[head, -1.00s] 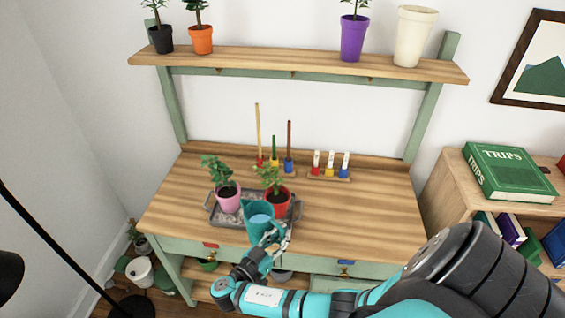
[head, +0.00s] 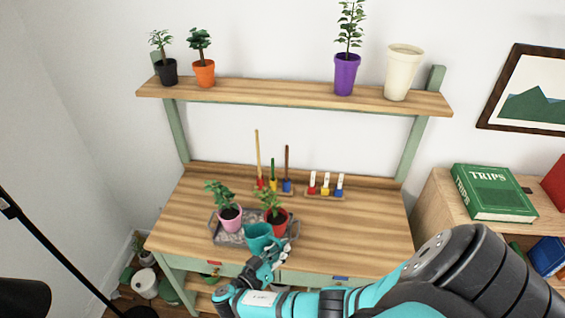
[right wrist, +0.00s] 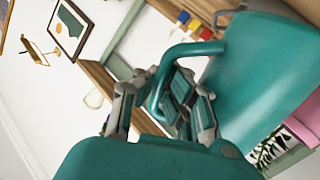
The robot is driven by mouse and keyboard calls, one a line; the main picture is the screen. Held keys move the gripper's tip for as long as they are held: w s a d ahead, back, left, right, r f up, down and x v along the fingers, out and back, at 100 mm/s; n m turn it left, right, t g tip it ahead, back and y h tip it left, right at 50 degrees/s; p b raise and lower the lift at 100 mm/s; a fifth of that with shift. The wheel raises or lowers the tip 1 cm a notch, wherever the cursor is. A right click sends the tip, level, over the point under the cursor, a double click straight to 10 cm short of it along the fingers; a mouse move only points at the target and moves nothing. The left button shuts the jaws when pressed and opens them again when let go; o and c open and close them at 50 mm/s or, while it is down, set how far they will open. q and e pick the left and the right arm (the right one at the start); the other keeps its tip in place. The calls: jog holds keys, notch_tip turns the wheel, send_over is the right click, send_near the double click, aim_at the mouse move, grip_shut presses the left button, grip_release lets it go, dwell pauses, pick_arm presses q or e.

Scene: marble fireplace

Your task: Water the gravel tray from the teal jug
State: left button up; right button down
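The teal jug (head: 258,238) is over the front right part of the grey gravel tray (head: 226,239). My right gripper (head: 270,260) is shut on the jug's handle, from the front right. In the right wrist view the jug's body (right wrist: 258,75) fills the right side, and the fingers (right wrist: 160,103) close around its curved handle. The jug looks tilted; I see no stream of water. In the tray stand a pink pot (head: 230,219) and a red pot (head: 276,226), each with a green plant. The jug hides part of the tray. My left gripper is out of view.
The tray is on a wooden potting bench (head: 350,233), clear to the right. Behind it stand coloured tools in a rack (head: 272,192) and small markers (head: 325,193). A raised shelf (head: 290,96) holds several pots. A bookcase (head: 460,213) stands at the right.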

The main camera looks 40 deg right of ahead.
jog(key=shift+w+r+p, duration=0.1)
jog(key=shift+r+p, duration=0.3)
jog(key=shift+r, duration=0.15)
jog(key=shift+w+f+n+b, duration=0.15)
jog(key=shift+f+n+b, duration=0.1)
jog(key=shift+f+b, duration=0.3)
jog(key=shift+w+f+n+b, duration=0.15)
jog(key=shift+f+n+b, duration=0.15)
jog(key=shift+f, duration=0.3)
jog(key=shift+w+d+r+n+g+p, duration=0.1)
jog(key=shift+w+r+n+g+p, duration=0.35)
jog(key=shift+p, duration=0.25)
jog(key=shift+w+n+y, duration=0.3)
jog(key=shift+w+n, duration=0.15)
jog(key=shift+n, duration=0.05)
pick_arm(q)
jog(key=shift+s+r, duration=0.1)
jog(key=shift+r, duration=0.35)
pick_arm(e)
jog(key=shift+s, duration=0.15)
pick_arm(q)
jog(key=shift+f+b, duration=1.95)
jog(key=shift+b, duration=0.15)
pick_arm(e)
jog(key=shift+d+r+m+g+h, duration=0.1)
jog(key=shift+m+g+h, duration=0.5)
jog(key=shift+g, duration=0.45)
dwell(1.4)
